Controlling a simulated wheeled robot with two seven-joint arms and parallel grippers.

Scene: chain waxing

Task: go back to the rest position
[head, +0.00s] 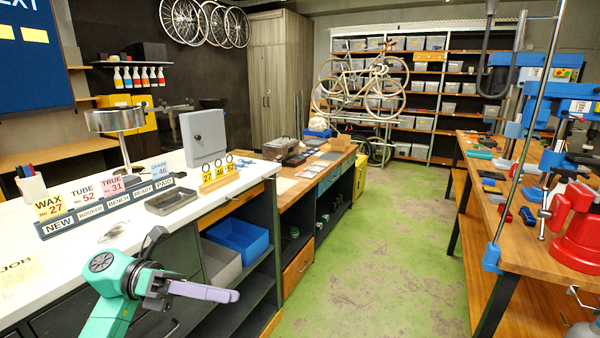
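My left gripper (222,293) is in the lower left of the head view, at the end of a green arm. It hangs in front of the white-topped bench (100,247), low beside its front edge. A pale purple finger points right, and I see nothing held in it. The side-on view hides whether its fingers are apart. My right gripper is not in view.
On the bench stand a card rack (108,208), a grey tray (171,201), a grey panel box (204,137) and a round metal lamp (115,119). A wooden workbench (535,245) with tools and a red vise (578,225) is at right. The green floor (375,265) between is clear.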

